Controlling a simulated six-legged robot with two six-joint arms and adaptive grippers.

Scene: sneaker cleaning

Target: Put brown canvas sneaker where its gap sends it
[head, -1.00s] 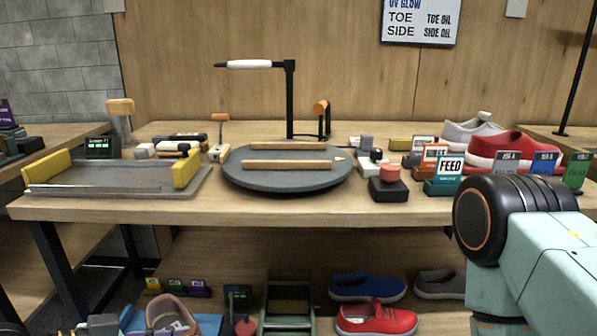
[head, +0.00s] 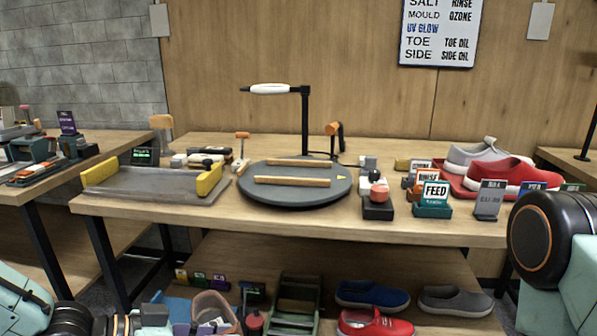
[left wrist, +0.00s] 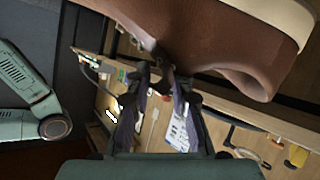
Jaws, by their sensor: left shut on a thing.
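The brown canvas sneaker (left wrist: 225,35) fills the top of the left wrist view, with a pale sole edge at upper right. My left gripper (left wrist: 165,82) is shut on its edge, and the sneaker hangs clear of the table. In the head view, the sneaker (head: 212,308) shows at the bottom left beside my left gripper (head: 188,318), in front of the lower shelf. Its gap cannot be made out. My right arm shows at the right edge of the head view, but its gripper is out of view.
A wall sign (head: 438,33) lists treatments. Blue (head: 370,294) and red shoes (head: 375,324) sit below.

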